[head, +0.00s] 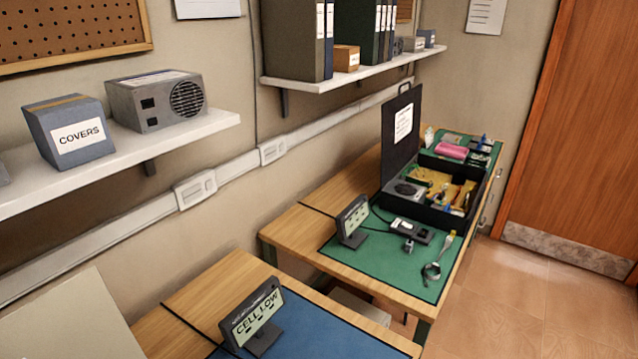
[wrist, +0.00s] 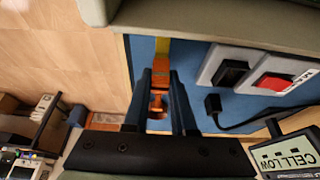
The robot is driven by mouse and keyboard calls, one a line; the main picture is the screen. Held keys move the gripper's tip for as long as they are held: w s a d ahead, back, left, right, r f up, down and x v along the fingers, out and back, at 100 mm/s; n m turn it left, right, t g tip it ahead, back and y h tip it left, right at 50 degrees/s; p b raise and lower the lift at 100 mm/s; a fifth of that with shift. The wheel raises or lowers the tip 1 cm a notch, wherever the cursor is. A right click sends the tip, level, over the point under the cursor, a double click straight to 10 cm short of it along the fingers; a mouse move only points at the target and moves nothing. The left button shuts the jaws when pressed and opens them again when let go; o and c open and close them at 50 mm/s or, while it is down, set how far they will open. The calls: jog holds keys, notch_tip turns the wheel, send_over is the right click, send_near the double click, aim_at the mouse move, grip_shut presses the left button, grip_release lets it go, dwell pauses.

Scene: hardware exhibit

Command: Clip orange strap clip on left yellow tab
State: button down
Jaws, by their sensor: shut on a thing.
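My gripper (wrist: 160,80) is seen only in the wrist view, with its two dark fingers shut on the orange strap clip (wrist: 158,103). The clip lies between the fingers, and its orange end reaches a little past the fingertips. A yellow tab (wrist: 162,50) lies straight ahead of the clip, coming from under a grey-green edge. The clip's front end meets or overlaps the tab in the picture; I cannot tell whether they touch. The head view shows neither clip, tab nor gripper.
On the blue mat (wrist: 200,112) are a black switch (wrist: 232,72), a red switch (wrist: 273,84) and a dark cable plug (wrist: 212,104). The CELL LOW display (head: 252,318) stands on the near bench. A grey-green body (wrist: 215,18) spans the wrist view's top.

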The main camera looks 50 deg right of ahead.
jog(key=shift+f+b, duration=0.65)
jog(key=shift+f, duration=0.3)
dwell(0.3)
jog(key=c, duration=0.7)
grip_release()
jog(key=shift+o, duration=0.2)
jog(key=o, duration=0.3)
jog(key=shift+r+p, duration=0.65)
jog(key=shift+p, duration=0.05)
jog(key=shift+r+p, duration=3)
jog(key=shift+r, duration=0.05)
